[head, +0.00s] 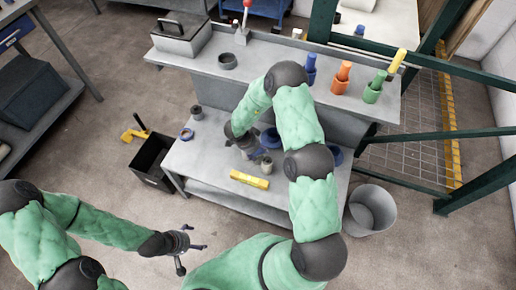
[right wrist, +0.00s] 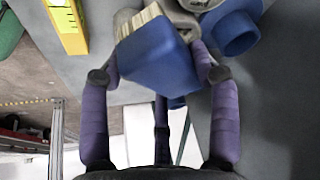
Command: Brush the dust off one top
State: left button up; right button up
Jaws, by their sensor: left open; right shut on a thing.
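My right gripper (right wrist: 158,72) is shut on a blue brush (right wrist: 152,50) with pale bristles, seen in the right wrist view. The bristle end is close to grey round parts (right wrist: 182,14); I cannot tell whether it touches them. In the head view the right arm reaches over the workbench (head: 210,160) and partly hides the parts there. A blue cup-like part (right wrist: 238,36) lies beside the brush. Dust is too small to make out. My left gripper (head: 185,250) is open and empty, away from the bench at the lower left.
A yellow bar (head: 249,180) lies near the bench's front edge, with a small grey cylinder (head: 267,166) behind it. The raised shelf (head: 270,60) carries coloured holders. A black bin (head: 152,160) and grey bucket (head: 370,210) flank the bench.

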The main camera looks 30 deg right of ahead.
jog(key=shift+p, duration=0.35)
jog(key=shift+w+d+p, duration=0.7)
jog(key=shift+d+p, duration=0.1)
jog(key=shift+d, duration=0.1)
jog(key=shift+w+d+f+p, duration=0.15)
jog(key=shift+w+d+p, duration=0.2)
jog(key=shift+w+d, duration=0.25)
notch_tip(320, 180, up, 6)
jog(key=p, duration=0.6)
notch_tip(320, 180, up, 3)
jog(key=p, duration=0.4)
